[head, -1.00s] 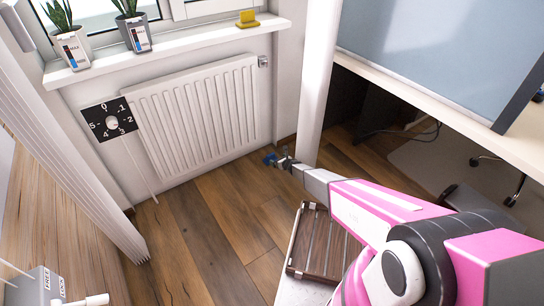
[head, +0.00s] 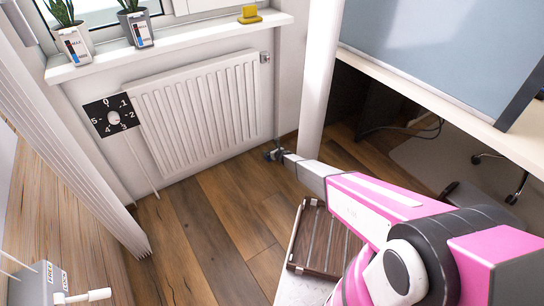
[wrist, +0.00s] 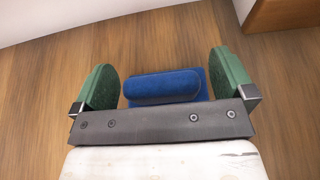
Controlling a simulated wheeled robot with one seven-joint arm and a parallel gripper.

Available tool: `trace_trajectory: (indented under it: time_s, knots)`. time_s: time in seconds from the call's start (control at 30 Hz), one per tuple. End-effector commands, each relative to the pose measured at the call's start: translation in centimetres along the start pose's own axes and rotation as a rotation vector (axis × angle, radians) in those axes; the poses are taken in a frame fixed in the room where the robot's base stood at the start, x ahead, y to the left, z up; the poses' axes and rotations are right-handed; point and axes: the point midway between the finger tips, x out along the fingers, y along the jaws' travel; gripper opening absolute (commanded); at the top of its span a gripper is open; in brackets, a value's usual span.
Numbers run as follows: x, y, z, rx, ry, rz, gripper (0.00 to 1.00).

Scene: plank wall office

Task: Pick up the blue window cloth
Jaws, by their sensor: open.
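The blue window cloth (wrist: 165,87) lies on the wood floor in the wrist view. It shows as a rounded blue roll on a flatter blue part. My gripper (wrist: 163,72) is open, with one green finger to the left of the cloth and one to the right. A gap shows between each finger and the cloth. The near edge of the cloth is hidden behind the dark bar of my gripper. In the head view my gripper (head: 273,155) is low by the floor near the radiator's right end, and it largely hides the cloth.
A white radiator (head: 200,110) hangs on the wall behind. A white post (head: 318,85) stands just right of my gripper. A slatted wooden rack (head: 322,240) lies nearer. The sill (head: 175,45) bears two potted plants and a yellow object (head: 249,14). Floor (head: 200,235) to the left is clear.

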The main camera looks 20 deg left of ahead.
Motion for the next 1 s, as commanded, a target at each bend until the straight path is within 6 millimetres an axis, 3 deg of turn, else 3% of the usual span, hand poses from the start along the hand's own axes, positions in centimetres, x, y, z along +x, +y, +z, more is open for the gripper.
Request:
trace_trajectory:
  time_s: [0.17,0.3,0.4,0.73,1.0]
  knots:
    - [-0.1,0.0,0.0,0.001,0.000,0.000,0.97]
    - [-0.1,0.0,0.0,0.001,0.000,0.000,0.51]
    - [-0.1,0.0,0.0,0.001,0.000,0.000,0.46]
    - [-0.3,0.0,0.4,0.000,0.000,0.000,0.46]
    - [-1.7,0.1,3.4,0.000,-0.001,-0.001,0.46]
